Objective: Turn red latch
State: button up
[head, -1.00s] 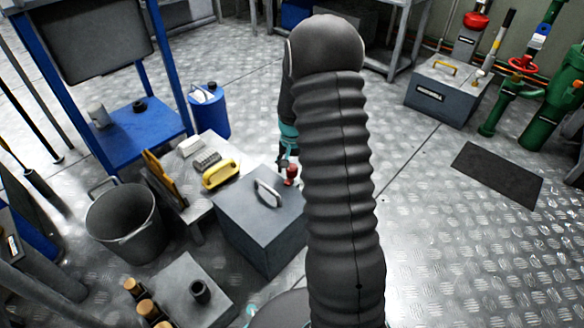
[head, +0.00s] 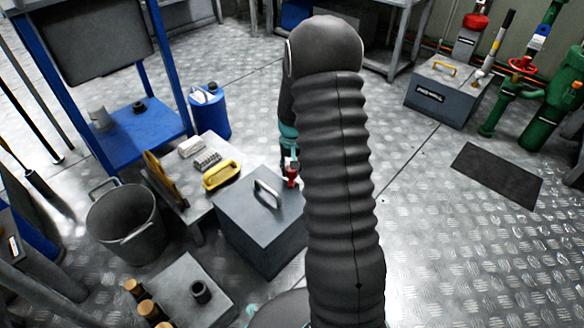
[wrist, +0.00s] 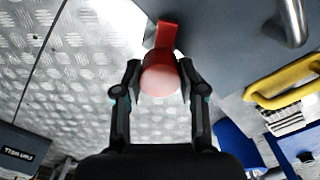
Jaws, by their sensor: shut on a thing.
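The red latch (wrist: 160,75) shows in the wrist view as a round red knob with a flat red bar behind it, at the edge of a grey box. My gripper (wrist: 160,82) has its two fingers on either side of the knob and is shut on it. In the head view the red latch (head: 292,174) is a small red spot at the back right of the grey box (head: 262,232), which has a metal handle on its lid. My gripper (head: 290,160) is just above it there, largely hidden by my arm.
A yellow handle (head: 221,174) lies on a low bench left of the box. A grey bucket (head: 125,225) and a blue canister (head: 210,112) stand further left. A grey toolbox (head: 446,92) and green pipes are at the back right. Open floor lies right of my arm.

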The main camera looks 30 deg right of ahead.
jog(key=n, duration=0.5)
jog(key=shift+n, duration=0.3)
jog(key=n+p, duration=0.1)
jog(key=n, duration=0.4)
dwell(0.4)
jog(key=o, duration=1.1)
jog(key=shift+o, duration=0.2)
notch_tip(320, 180, up, 12)
